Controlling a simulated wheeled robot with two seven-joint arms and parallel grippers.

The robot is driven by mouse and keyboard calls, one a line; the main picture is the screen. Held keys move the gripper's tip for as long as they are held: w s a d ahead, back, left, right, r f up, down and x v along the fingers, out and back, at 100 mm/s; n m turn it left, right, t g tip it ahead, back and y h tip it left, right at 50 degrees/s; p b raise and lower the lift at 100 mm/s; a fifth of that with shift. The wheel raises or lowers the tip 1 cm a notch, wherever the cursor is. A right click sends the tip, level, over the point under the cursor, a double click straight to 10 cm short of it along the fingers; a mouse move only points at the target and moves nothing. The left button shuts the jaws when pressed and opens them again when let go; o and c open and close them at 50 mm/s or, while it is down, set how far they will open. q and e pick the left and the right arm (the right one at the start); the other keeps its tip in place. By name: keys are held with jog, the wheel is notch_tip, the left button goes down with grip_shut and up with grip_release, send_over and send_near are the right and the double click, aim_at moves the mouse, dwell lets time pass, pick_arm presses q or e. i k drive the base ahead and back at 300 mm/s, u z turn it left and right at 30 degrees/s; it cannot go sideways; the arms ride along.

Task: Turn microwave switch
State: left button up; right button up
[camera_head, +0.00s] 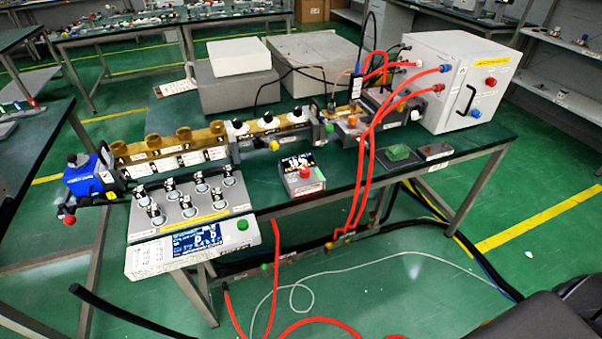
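A white box-shaped unit (450,85) stands at the right end of the green-topped table. A small box with a red button (304,172) sits at the middle front. Which of these is the switch I cannot tell. Neither of my grippers is in view.
A waveguide assembly with gold blocks (170,140) and a blue end piece (90,178) runs along the table. Red hoses (366,160) hang over the front edge. Grey boxes (317,62) stand behind. Cables lie on the green floor. A dark shape (545,320) fills the bottom right corner.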

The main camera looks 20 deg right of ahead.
aim_at(304, 172)
jog(key=k, duration=0.5)
jog(key=u, duration=1.3)
jog(key=i, duration=1)
jog(key=z, duration=1.25)
